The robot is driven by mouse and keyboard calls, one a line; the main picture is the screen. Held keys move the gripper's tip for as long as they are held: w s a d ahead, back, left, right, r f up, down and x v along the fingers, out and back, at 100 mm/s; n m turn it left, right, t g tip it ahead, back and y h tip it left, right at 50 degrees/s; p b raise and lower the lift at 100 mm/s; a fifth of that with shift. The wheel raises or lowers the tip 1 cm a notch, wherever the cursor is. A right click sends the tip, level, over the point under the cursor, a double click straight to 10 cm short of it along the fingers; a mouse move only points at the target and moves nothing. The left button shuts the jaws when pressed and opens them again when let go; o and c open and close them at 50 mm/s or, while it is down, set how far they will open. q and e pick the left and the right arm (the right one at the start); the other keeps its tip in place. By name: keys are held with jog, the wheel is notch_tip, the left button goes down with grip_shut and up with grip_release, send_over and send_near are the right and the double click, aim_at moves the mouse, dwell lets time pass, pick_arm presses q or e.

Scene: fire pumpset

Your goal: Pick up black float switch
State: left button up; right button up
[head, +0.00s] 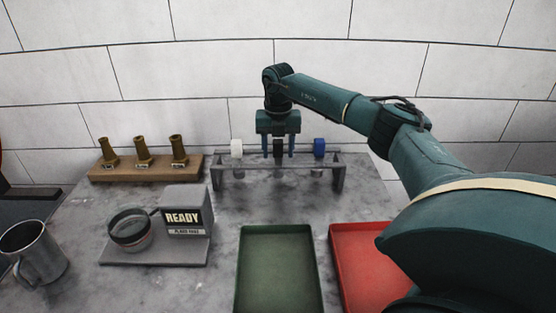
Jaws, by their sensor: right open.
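The black float switch (278,146) sits in the middle of a grey rack (338,172) at the back of the table, between a white one and a blue one. My right gripper (278,150) points straight down over the rack's middle. Its two fingers are spread, one on each side of the black float switch. I cannot tell whether they touch it. The lower part of the switch is hard to make out. My left gripper is not in view.
A green tray (276,270) and a red tray (365,270) lie in front. A READY device (185,212), a metal mug (38,250) and brass nozzles on a wooden block (145,171) stand left.

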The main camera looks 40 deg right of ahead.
jog(key=shift+c, duration=0.3)
jog(key=c, duration=1)
jog(key=shift+c, duration=0.2)
jog(key=shift+r, duration=0.15)
